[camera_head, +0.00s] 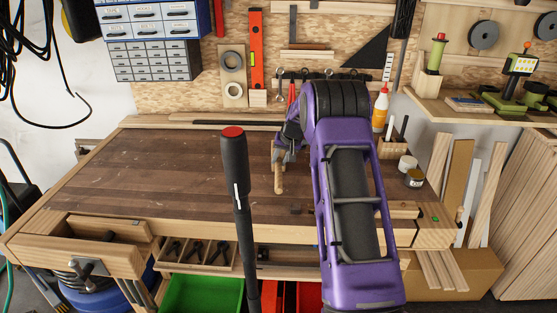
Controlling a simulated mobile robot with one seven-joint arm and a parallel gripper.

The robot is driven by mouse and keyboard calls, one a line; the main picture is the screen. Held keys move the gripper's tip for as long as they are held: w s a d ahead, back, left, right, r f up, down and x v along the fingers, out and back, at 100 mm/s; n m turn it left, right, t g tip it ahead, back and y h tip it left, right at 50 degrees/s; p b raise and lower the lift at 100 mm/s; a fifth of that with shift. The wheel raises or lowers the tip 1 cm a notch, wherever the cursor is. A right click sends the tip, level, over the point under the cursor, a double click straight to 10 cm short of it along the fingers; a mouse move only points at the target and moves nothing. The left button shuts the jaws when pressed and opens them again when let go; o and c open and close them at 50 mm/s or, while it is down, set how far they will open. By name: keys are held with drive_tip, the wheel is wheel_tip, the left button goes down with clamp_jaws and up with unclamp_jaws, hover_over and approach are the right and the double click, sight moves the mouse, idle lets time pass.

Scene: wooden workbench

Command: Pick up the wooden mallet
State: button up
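A pale wooden piece (279,180), which looks like the mallet's handle, shows on the workbench near the middle of the camera_head view. Its far end runs up to my gripper, and no mallet head can be made out. My gripper (281,153) is at the far end of my purple arm, over the bench top and right at the wooden piece. The gripper is small, dark and partly covered by the arm. I cannot tell whether its fingers are open or shut, or whether they touch the wood.
The workbench top (180,170) is clear on the left. Jars (413,178) and a glue bottle (380,108) stand at the right. Tools hang on the back board. A tool tray (197,252) and a green bin (203,294) are below the front edge.

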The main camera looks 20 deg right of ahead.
clamp_jaws()
drive_tip(key=shift+w+r, duration=0.1)
drive_tip(key=shift+r, duration=0.1)
